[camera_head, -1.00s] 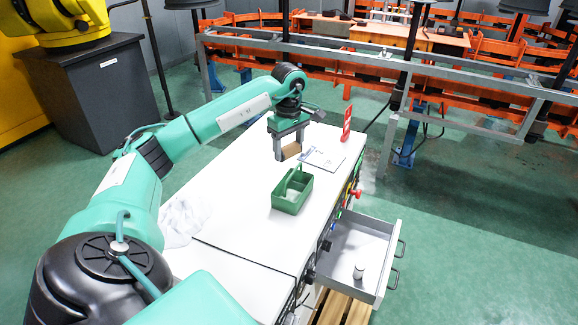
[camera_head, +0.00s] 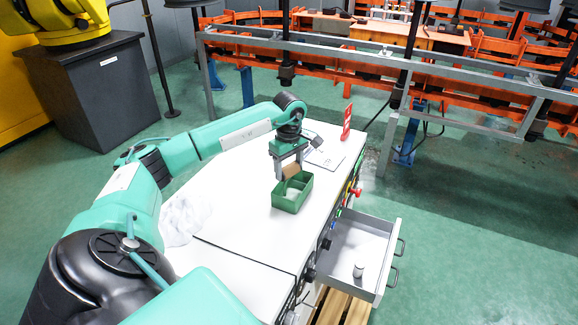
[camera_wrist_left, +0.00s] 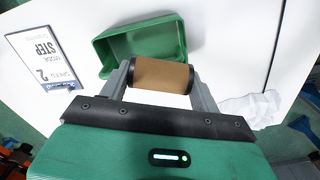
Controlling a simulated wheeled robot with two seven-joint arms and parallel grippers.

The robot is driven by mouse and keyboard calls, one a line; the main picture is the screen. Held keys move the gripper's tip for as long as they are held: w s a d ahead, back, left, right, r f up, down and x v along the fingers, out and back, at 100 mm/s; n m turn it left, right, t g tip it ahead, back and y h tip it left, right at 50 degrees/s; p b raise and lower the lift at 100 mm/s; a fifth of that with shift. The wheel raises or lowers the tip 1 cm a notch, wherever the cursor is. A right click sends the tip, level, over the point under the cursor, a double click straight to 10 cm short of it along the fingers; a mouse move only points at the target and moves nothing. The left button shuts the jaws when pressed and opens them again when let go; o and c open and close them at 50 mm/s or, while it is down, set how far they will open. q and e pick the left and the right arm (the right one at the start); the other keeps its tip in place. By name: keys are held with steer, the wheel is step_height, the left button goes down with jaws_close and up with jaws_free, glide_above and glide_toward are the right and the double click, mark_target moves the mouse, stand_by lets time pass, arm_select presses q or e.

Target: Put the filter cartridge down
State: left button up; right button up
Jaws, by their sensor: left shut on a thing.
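The filter cartridge (camera_wrist_left: 161,75) is a brown cylinder with dark ends. My left gripper (camera_head: 289,173) is shut on it, and the left wrist view shows one finger at each end of the cartridge. In the head view the cartridge (camera_head: 291,171) is at the far edge of a green open bin (camera_head: 291,207) on the white bench. In the left wrist view the cartridge overlaps the rim of the green bin (camera_wrist_left: 112,48). I cannot tell whether it touches the bin. My right gripper is not in view.
A printed card (camera_head: 327,156) lies beyond the bin, near a red sign (camera_head: 347,122). A crumpled white cloth (camera_head: 183,218) lies at the bench's left. An open drawer (camera_head: 357,250) on the right holds a small pale cylinder (camera_head: 359,271). The bench top left of the bin is clear.

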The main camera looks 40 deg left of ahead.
mark_target(289, 166)
arm_select(q)
steer(key=o, duration=1.1)
steer(key=shift+f, duration=0.1)
steer(key=shift+c, duration=0.2)
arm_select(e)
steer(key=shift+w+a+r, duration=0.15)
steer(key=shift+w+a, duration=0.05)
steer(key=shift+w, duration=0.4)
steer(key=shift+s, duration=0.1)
arm_select(q)
steer(key=shift+r+p, duration=0.4)
steer(key=shift+r, duration=0.1)
step_height(289, 166, up, 3)
steer(key=shift+f+b, duration=0.2)
steer(key=shift+b, duration=0.3)
step_height(289, 166, up, 9)
steer(key=b, duration=0.1)
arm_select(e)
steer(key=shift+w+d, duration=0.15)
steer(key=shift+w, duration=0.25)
